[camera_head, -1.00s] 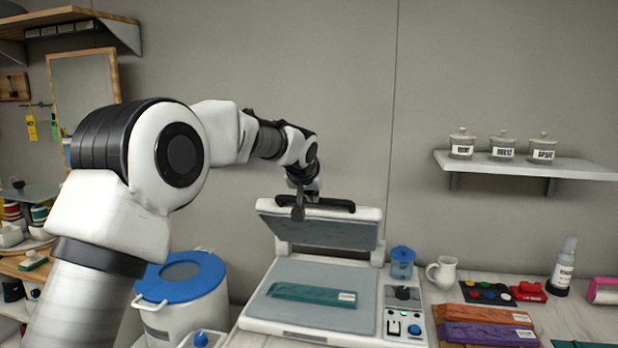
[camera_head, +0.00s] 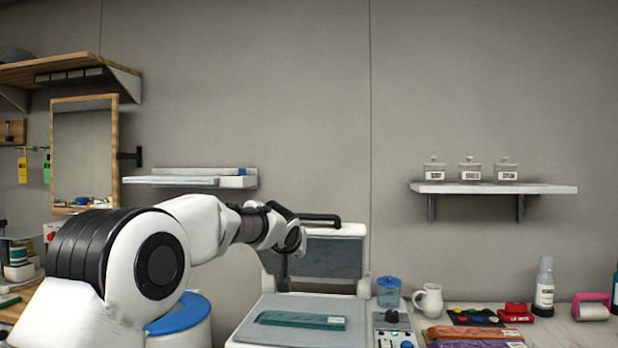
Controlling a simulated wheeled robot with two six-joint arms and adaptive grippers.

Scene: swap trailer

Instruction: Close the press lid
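The press has a white base (camera_head: 252,325) and a raised lid (camera_head: 335,257) with a grey underside. A dark handle (camera_head: 322,218) runs along the lid's top edge. A teal packet (camera_head: 302,320) lies on the grey lower plate. My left arm comes in from the left, and its wrist covers the lid's left end. My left gripper (camera_head: 284,272) shows as a dark narrow part pointing down in front of the lid's left side. Its fingers cannot be told apart, and I cannot tell whether it touches the lid. My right gripper is out of view.
Right of the press stand a blue-lidded jar (camera_head: 388,293), a white pitcher (camera_head: 428,299) and packets (camera_head: 472,333). A wall shelf (camera_head: 490,188) holds three canisters. A blue-lidded bucket (camera_head: 180,320) stands left, partly behind my arm.

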